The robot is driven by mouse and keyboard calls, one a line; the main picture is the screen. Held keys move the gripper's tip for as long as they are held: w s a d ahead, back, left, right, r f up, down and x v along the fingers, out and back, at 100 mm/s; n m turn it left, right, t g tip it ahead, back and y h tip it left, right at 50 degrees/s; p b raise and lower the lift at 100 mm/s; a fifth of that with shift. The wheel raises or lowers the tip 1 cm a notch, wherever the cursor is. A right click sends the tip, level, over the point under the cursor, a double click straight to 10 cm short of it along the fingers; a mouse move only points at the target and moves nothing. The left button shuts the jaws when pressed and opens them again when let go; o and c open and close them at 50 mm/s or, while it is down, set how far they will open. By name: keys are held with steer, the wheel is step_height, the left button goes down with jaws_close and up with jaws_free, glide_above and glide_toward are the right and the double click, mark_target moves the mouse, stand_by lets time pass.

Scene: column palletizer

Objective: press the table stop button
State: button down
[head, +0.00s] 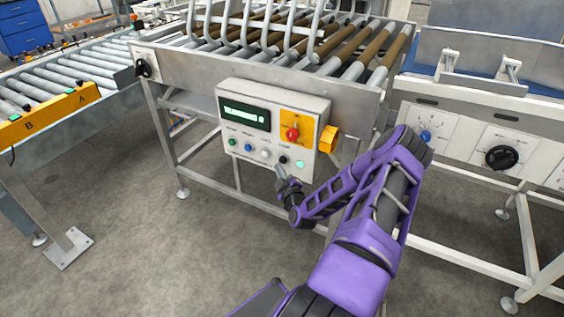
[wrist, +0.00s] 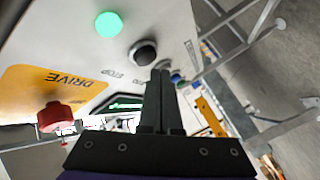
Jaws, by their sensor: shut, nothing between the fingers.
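The control panel (head: 259,110) is a pale box on the front of the roller table, with a green-lit display. In the head view, a row of green, blue, white and black buttons runs along its lower part. The black button (head: 283,160) also shows in the wrist view (wrist: 143,52), close to a label reading STOP. My gripper (head: 281,172) is shut and empty, just below the black button in the head view. In the wrist view its fingertips (wrist: 161,74) lie just beside that button. I cannot tell whether they touch the panel.
A lit green lamp (head: 300,164) sits right of the black button. A red knob (head: 292,134) on a yellow DRIVE plate is above, and a yellow block (head: 328,139) juts from the panel's right side. The roller table (head: 190,69) stands behind. Open floor lies in front.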

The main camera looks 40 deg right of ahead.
steer(key=shift+w+d+f, duration=0.1)
steer(key=shift+d, duration=0.3)
steer(key=shift+w+d+b, duration=0.3)
steer(key=shift+d+b, duration=0.2)
steer(key=shift+b, duration=0.1)
stand_by(0.5)
steer(key=shift+s+a, duration=0.1)
steer(key=shift+a, duration=0.1)
steer(key=shift+s+a, duration=0.3)
steer(key=shift+a, duration=0.4)
steer(key=a, duration=0.1)
steer(key=s+a, duration=0.1)
steer(key=a, duration=0.1)
steer(key=s+a+p, duration=0.1)
steer(key=shift+a, duration=0.3)
stand_by(0.9)
